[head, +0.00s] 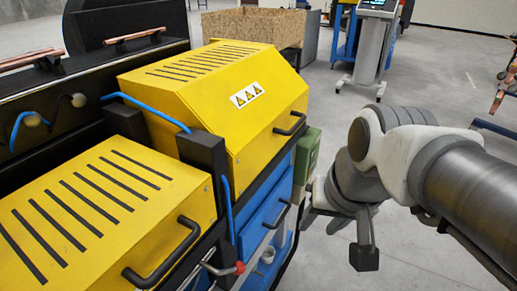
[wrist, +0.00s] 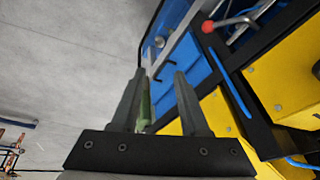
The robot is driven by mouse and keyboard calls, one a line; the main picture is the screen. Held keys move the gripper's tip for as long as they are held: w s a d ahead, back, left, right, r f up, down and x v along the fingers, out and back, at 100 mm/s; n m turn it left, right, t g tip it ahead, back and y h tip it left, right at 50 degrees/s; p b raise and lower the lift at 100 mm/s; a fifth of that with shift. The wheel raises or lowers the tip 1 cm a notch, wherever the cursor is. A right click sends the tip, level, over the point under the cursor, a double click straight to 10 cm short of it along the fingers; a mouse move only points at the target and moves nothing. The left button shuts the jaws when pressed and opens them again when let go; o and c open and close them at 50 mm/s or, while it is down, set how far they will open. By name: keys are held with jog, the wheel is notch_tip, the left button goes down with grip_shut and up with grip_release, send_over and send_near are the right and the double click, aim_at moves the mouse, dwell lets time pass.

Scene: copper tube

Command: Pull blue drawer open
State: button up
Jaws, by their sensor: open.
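The blue drawer (head: 262,222) is set in the blue front of the machine, below the yellow housing. Its dark bar handle (head: 277,215) faces my arm. The drawer looks shut. The blue front (wrist: 196,70) also shows in the wrist view, with a dark handle (wrist: 167,72) just beyond and between my fingertips. My gripper (head: 338,236) is open and empty, to the right of the drawer and apart from the handle in the head view. Its two fingers (wrist: 158,75) point toward the blue front in the wrist view.
A green box (head: 307,155) sticks out beside the blue front, near my gripper. A red knob on a lever (head: 239,268) lies below left of the drawer. Yellow housings with bar handles (head: 290,124) stand above.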

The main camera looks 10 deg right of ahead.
jog(key=w+f+m+g+y, duration=0.3)
jog(key=w+f+m+g, duration=0.15)
jog(key=m, duration=0.55)
jog(key=m+t+y, duration=0.9)
jog(key=m+t, duration=0.1)
jog(key=m, duration=2.1)
send_near(284, 213)
jog(key=shift+g, duration=0.25)
jog(key=b+x, duration=0.4)
jog(key=x, duration=0.6)
jog(key=shift+w+f, duration=0.1)
jog(key=shift+f, duration=0.05)
grip_shut()
